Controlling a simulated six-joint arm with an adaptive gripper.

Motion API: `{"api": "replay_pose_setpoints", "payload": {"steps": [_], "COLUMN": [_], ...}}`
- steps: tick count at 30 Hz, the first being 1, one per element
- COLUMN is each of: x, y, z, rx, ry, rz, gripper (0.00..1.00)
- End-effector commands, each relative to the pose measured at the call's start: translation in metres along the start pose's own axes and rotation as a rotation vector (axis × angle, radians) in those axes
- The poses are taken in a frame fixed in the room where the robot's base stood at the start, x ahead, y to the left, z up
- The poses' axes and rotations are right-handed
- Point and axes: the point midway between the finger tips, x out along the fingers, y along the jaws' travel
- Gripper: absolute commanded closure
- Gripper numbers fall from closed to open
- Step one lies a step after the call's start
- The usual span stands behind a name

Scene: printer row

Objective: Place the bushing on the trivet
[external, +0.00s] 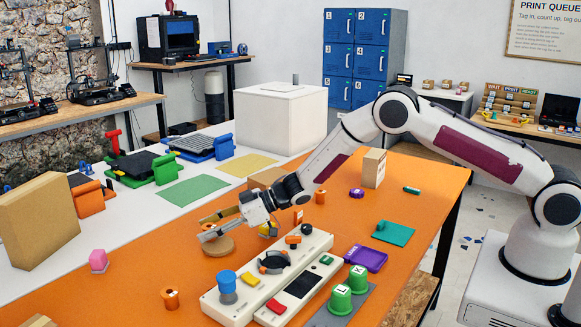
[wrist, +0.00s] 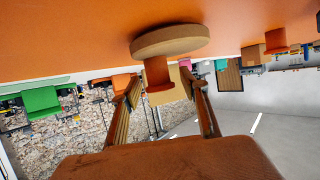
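The trivet, a round tan cork disc (external: 218,246), lies on the orange table; it also shows in the upside-down wrist view (wrist: 170,40). The bushing, an orange flanged cylinder (wrist: 158,78), appears upright on the trivet in the wrist view.
A white control panel (external: 243,302) with knobs and buttons stands right of the trivet. Other orange spools stand at the front (external: 170,298) and behind my wrist (external: 320,197). A pink piece (external: 98,262) is to the left. The table between it and the trivet is clear.

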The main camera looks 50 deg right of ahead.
Motion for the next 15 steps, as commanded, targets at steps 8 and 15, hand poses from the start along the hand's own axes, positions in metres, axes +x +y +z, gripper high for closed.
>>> {"api": "replay_pose_setpoints", "payload": {"steps": [8, 15], "x": [-0.0003, -0.0063], "y": [0.0000, 0.0006], "z": [-0.0007, -0.0032], "rx": [0.000, 0.000], "ry": [0.000, 0.001], "rz": [0.000, 0.001], "gripper": [0.56, 0.56]}}
